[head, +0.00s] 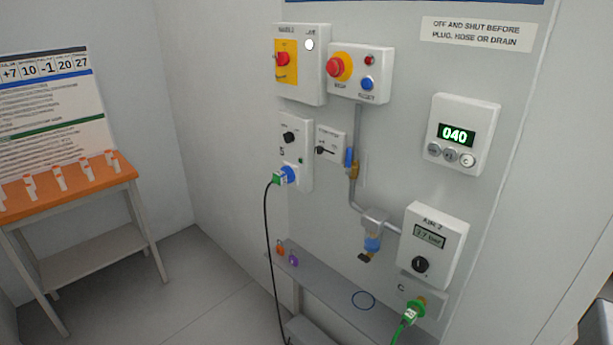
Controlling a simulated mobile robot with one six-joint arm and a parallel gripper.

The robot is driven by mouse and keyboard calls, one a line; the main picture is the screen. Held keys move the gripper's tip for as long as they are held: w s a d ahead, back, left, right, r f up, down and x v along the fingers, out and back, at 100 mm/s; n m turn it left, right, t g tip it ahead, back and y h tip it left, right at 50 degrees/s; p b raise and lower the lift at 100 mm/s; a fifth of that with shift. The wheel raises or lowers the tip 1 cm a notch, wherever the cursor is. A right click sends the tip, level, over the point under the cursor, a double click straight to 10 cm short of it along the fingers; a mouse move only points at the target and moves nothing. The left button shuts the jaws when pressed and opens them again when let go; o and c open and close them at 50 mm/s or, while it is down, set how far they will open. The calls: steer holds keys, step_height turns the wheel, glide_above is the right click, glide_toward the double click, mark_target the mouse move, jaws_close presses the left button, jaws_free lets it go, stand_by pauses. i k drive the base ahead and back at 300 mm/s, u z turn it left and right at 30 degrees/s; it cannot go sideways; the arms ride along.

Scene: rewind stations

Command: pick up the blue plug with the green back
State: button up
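The blue plug (288,174) with a green back (278,180) sits in the lower part of the white socket box (297,140) on the wall panel. It points into the box, and a black cable (267,240) hangs from its back toward the floor. I cannot tell how deep it is seated. My gripper is not in this view.
Above are a yellow-and-red switch box (315,80) and a stop/reset box (375,85). A valve with a blue lever (350,160) and a pipe run right of the plug. A grey shelf (325,292) lies below. An orange-topped table (70,188) stands left; floor between is clear.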

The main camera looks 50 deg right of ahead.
mark_target(280, 178)
steer(key=z, duration=4.85)
steer(key=i, duration=0.1)
steer(key=u, duration=3.25)
steer(key=k, duration=0.9)
steer(key=u, duration=0.15)
steer(key=i, duration=0.75)
